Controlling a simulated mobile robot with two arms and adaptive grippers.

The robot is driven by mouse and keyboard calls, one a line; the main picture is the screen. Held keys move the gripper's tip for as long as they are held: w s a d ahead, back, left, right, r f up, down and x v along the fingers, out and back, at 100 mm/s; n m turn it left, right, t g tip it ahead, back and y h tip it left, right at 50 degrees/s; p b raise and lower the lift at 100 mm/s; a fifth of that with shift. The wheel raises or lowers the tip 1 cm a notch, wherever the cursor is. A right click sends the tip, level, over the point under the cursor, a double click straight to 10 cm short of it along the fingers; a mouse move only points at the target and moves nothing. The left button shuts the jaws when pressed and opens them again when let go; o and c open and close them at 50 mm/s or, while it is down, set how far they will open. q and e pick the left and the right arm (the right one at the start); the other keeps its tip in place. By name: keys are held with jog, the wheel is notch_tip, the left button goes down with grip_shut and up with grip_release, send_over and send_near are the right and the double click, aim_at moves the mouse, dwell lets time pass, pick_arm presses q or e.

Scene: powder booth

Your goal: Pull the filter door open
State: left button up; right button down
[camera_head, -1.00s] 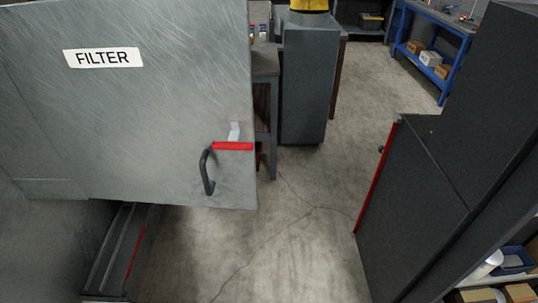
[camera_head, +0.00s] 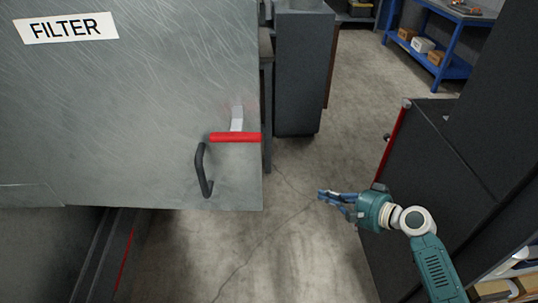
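The filter door (camera_head: 130,100) is a large grey scratched metal panel with a white FILTER label (camera_head: 66,28), filling the left of the head view. A black curved pull handle (camera_head: 202,170) is on its lower right part. A red bar latch (camera_head: 235,137) with a pale metal bracket (camera_head: 237,117) sits just above and right of the handle. My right gripper (camera_head: 328,197) is to the right of the handle, apart from it, pointing left over the floor. Its blue fingers look small, and their gap is unclear. My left gripper is not in view.
A dark cabinet (camera_head: 440,150) with a red edge stands at the right, close to my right arm. Dark grey cabinet (camera_head: 303,75) and a blue shelf table (camera_head: 455,40) stand farther back. Bare concrete floor (camera_head: 270,240) lies between the door and the right cabinet.

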jog(key=s+a+r+n+g+y+b, duration=0.15)
jog(key=s+a+r+y, duration=0.25)
jog(key=r, duration=0.9)
jog(key=s+a+r+n+g+y, duration=0.1)
jog(key=s+a+r+n+y, duration=0.25)
jog(key=r, duration=1.05)
jog(key=s+a+p, duration=0.1)
jog(key=a+p, duration=0.4)
jog(key=a, duration=0.5)
jog(key=shift+a, duration=0.25)
jog(key=shift+y, duration=0.25)
